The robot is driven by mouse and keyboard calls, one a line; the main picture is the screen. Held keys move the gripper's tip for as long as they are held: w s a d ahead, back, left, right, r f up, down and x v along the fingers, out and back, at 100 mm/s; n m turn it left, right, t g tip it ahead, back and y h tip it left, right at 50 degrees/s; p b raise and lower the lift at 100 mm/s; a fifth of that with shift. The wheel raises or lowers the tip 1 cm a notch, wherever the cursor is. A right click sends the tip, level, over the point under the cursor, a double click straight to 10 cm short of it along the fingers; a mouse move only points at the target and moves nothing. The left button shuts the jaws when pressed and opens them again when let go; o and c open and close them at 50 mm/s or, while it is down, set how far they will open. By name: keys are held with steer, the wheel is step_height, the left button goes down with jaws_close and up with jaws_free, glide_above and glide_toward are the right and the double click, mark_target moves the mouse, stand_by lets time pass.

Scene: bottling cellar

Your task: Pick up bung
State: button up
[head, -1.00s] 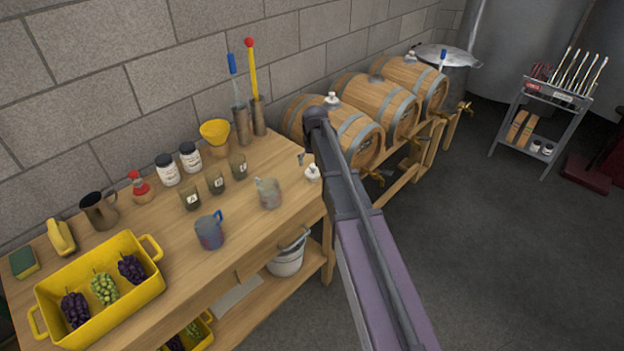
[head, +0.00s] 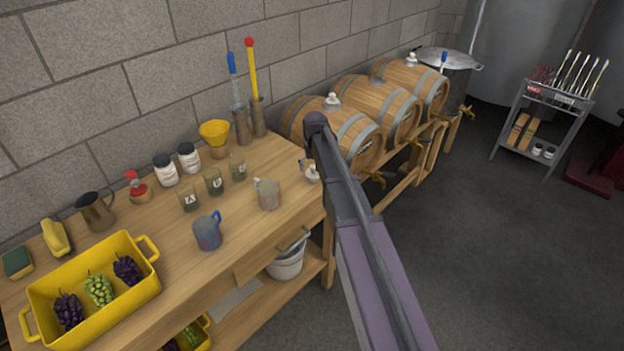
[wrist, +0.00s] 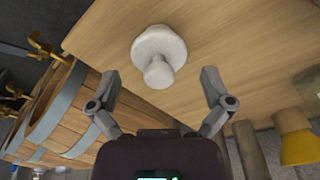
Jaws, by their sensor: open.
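The bung (wrist: 159,48) is a white piece with a wide round part and a narrower knob. It stands on the wooden table (wrist: 225,35), near its edge. In the head view the bung (head: 312,174) shows at the table's right end, beside my arm. My gripper (wrist: 161,80) is open and empty in the wrist view. Its two fingers are spread to either side of the knob, with clear gaps, and the bung lies just past the fingertips. In the head view my arm mostly hides the gripper.
Similar white bungs sit on the barrels (head: 352,140) at right. A patterned mug (head: 268,194), a blue-handled mug (head: 207,233) and several dark glasses stand left of the bung. A yellow funnel (head: 215,136) and tool holders stand behind. A yellow crate (head: 140,294) holds grapes.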

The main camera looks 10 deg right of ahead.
mark_target(314, 167)
steer(key=shift+w+f+b, duration=0.15)
steer(key=shift+f+b, duration=0.45)
steer(key=shift+f, duration=0.2)
steer(key=shift+w+f+b, duration=0.1)
steer(key=shift+f+b, duration=0.5)
steer(key=shift+f, duration=0.15)
steer(key=c, duration=0.9)
